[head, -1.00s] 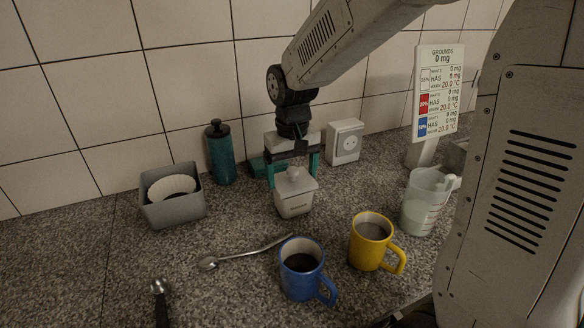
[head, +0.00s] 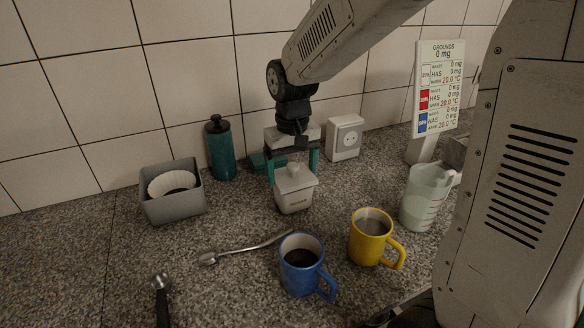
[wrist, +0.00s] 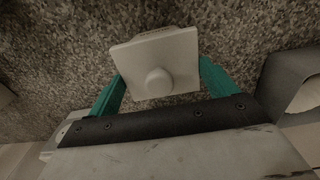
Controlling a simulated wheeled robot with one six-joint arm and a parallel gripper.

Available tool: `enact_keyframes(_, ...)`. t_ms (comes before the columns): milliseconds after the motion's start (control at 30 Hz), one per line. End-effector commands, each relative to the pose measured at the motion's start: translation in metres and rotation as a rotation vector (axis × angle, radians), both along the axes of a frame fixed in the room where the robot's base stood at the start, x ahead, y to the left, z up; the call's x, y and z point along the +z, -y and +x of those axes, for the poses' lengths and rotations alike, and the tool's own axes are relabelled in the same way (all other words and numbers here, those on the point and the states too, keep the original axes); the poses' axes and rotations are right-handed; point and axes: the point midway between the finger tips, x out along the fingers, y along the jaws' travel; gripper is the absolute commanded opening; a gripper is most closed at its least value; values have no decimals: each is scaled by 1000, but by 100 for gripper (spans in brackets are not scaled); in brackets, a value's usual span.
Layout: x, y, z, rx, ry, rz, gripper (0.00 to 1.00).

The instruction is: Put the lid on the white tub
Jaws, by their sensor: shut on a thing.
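The white tub (head: 296,203) stands on the speckled counter in the middle of the head view, with dark lettering on its front. The square white lid (head: 294,178), with a round knob on top, sits over the tub's mouth and looks about level. Whether it is fully seated is hard to tell. My gripper (head: 293,174) reaches down from above and behind, its teal fingers shut on the lid's two sides. In the wrist view the lid (wrist: 172,58) lies between the fingers and hides most of the tub below it.
A blue mug (head: 300,277) and a yellow mug (head: 368,249) stand in front, with a spoon (head: 240,249) to the left. A measuring jug (head: 418,207) is right. A grey bin (head: 174,207), teal bottle (head: 220,153) and white socket box (head: 345,140) stand near the tiled wall.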

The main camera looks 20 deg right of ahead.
Motion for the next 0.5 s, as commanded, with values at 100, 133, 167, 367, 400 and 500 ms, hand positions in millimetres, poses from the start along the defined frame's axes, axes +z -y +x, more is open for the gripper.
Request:
enact_keyframes(100,0,0,0,0,0,0,63)
enact_keyframes(133,0,0,0,0,0,0,63)
enact_keyframes(167,0,0,0,0,0,0,63)
enact_keyframes(367,-2,0,0,0,-1,0,63)
enact_keyframes(400,-3,0,0,0,-1,0,63)
enact_keyframes(500,-5,0,0,0,-2,0,63)
